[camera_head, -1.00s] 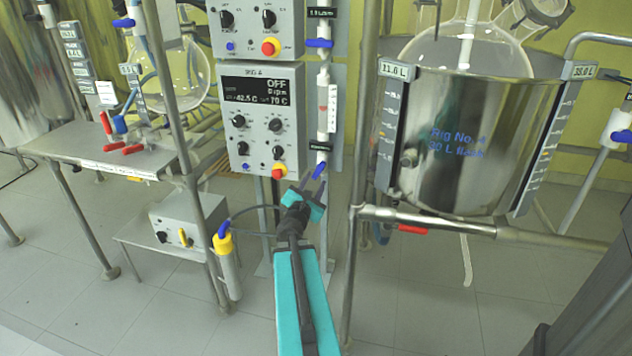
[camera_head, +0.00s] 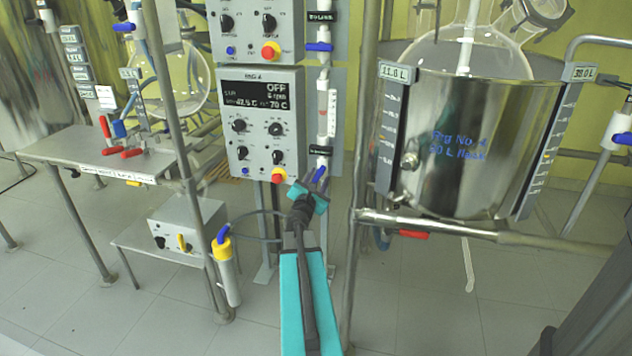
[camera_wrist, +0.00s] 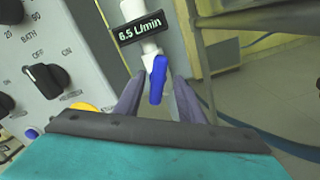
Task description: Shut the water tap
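A blue tap handle (camera_head: 319,174) sits at the lower end of the white vertical pipe beside the control box, slanted off the pipe's line. In the wrist view the blue handle (camera_wrist: 158,80) hangs below a black label (camera_wrist: 140,27) reading 6.5 L/min. My gripper (camera_head: 309,186) is at this handle. In the wrist view my gripper (camera_wrist: 158,98) is open, one finger on each side of the handle, with narrow gaps showing. Whether a finger touches it I cannot tell.
The control box (camera_head: 260,100) reads OFF and stands just left of the pipe. A second blue handle (camera_head: 319,47) lies crosswise higher up. The steel vessel (camera_head: 465,150) and its frame post (camera_head: 352,230) are close on the right. A yellow-topped cylinder (camera_head: 227,265) stands lower left.

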